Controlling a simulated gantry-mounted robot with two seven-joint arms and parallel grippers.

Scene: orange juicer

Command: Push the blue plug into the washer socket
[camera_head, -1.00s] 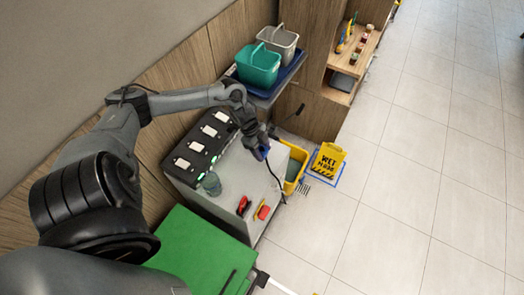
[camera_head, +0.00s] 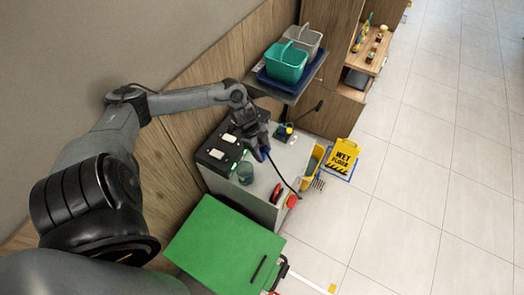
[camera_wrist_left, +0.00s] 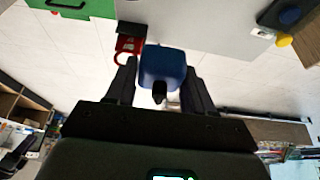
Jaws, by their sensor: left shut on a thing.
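My left gripper (camera_head: 262,150) is shut on the blue plug (camera_wrist_left: 162,68), which sits between the two fingers in the left wrist view. In the head view, the plug's blue body shows small at the gripper tip, above the grey cabinet top (camera_head: 268,178). A black cable runs from it toward the cabinet's front right. A black panel with white plates (camera_head: 227,150) stands along the cabinet's wall side, left of the gripper; my arm hides part of it. I cannot tell which opening is the washer socket. The plug looks apart from the panel. My right gripper is not in view.
A dark green cup (camera_head: 245,173) stands beside the panel. Red items (camera_head: 291,201) lie at the cabinet's front edge. A blue-and-yellow device (camera_head: 284,131) sits behind the gripper. A green board (camera_head: 222,240) is nearer, and a yellow wet-floor sign (camera_head: 342,157) stands right.

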